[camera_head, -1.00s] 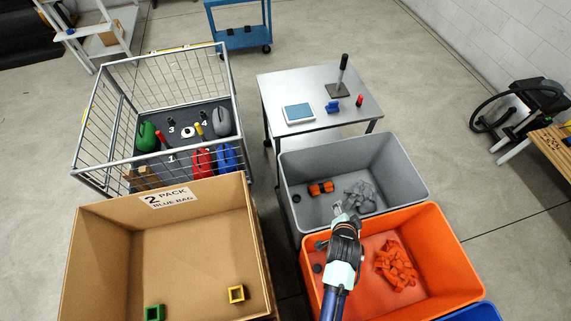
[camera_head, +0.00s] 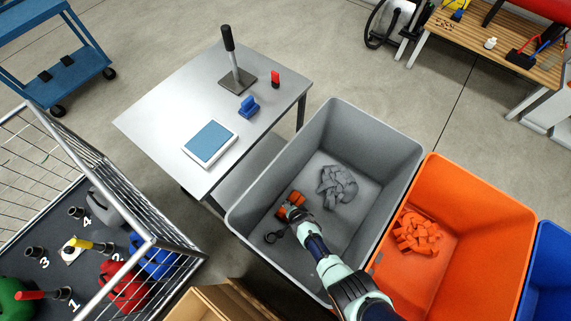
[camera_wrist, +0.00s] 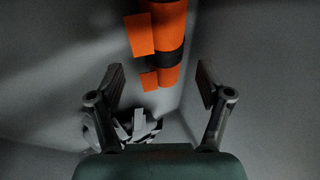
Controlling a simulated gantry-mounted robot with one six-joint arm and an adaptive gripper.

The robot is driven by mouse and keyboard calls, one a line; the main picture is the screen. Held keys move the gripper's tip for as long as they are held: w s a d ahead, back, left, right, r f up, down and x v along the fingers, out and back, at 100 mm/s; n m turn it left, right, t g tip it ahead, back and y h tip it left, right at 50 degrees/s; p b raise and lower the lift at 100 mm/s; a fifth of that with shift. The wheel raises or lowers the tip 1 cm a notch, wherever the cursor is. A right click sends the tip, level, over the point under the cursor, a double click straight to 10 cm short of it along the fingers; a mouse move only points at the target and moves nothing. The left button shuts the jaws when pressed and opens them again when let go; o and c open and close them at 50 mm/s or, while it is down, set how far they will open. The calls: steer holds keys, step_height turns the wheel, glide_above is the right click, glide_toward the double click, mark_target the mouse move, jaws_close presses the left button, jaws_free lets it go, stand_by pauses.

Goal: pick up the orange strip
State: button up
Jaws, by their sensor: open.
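The orange strip (camera_head: 296,198) lies in the grey bin (camera_head: 388,148), near its left side. In the wrist view it shows as an orange roll (camera_wrist: 171,22) with a black band around it and loose orange flaps on its left. My gripper (camera_head: 292,211) is down inside the grey bin, right by the strip, and partly covers it in the head view. In the wrist view my gripper (camera_wrist: 161,80) is open. The roll's lower end lies between and beyond the two fingertips, and nothing is held.
A grey crumpled heap (camera_head: 337,187) lies in the same bin, right of the strip. The orange bin (camera_head: 480,205) with orange pieces (camera_head: 416,232) stands to the right. A metal table (camera_head: 165,110) stands behind left, and a wire cage (camera_head: 150,215) at left.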

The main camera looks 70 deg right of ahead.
steer(key=shift+w+d+f, duration=0.3)
steer(key=shift+d+f, duration=0.05)
steer(key=shift+f, duration=0.05)
steer(key=b+x, duration=0.5)
steer(key=shift+w+d, duration=0.15)
steer(key=shift+r, duration=0.1)
steer(key=c, duration=1.4)
steer(key=shift+o, duration=0.2)
steer(key=shift+r, duration=0.1)
step_height(320, 180, up, 20)
steer(key=p, duration=1.3)
steer(key=shift+p, duration=0.35)
